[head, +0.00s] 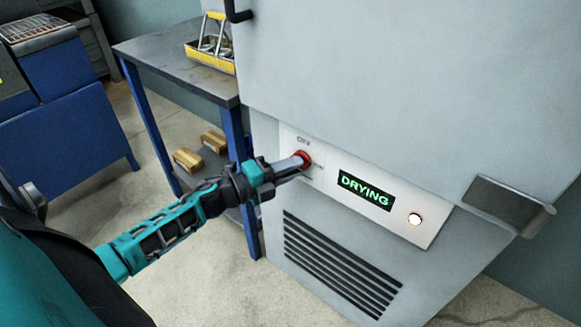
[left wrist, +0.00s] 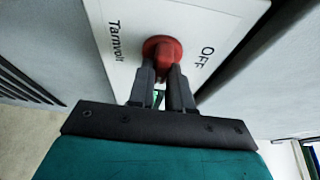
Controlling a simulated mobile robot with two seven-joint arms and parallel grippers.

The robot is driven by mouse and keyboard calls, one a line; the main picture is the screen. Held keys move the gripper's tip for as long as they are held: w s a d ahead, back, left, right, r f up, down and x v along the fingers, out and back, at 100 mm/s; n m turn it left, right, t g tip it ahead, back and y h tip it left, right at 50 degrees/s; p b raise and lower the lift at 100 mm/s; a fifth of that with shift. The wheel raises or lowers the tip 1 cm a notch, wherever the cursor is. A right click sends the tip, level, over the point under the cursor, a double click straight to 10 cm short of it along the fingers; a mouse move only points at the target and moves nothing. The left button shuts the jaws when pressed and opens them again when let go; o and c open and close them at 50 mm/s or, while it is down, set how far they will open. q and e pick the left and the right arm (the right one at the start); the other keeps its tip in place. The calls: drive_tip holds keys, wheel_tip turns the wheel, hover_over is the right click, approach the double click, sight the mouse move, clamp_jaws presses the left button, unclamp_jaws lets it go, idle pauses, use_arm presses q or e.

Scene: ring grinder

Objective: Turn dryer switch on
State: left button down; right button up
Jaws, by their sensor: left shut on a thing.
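The dryer is a large grey cabinet (head: 350,100) with a white control panel (head: 325,178) low on its front. A red rotary switch (head: 304,158) sits at the panel's left end. It also shows in the left wrist view (left wrist: 162,49), beside the printed word OFF. My left gripper (head: 298,163) reaches in from the left and is shut on the red switch, its two fingers (left wrist: 163,82) on either side of the knob. The display (head: 364,190) reads DRYING in green, and a round light (head: 414,219) beside it glows. My right gripper is not in view.
A blue-legged metal table (head: 160,55) stands left of the dryer, with a yellow tray (head: 212,58) on top and wooden blocks (head: 187,159) on its lower shelf. A metal ledge (head: 508,203) juts out at the dryer's right. The floor at front left is clear.

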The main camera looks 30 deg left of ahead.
use_arm(q)
drive_tip(key=c, duration=1)
unclamp_jaws()
drive_tip(key=shift+c, duration=0.2)
drive_tip(key=v, duration=1.3)
drive_tip(key=shift+p, duration=0.35)
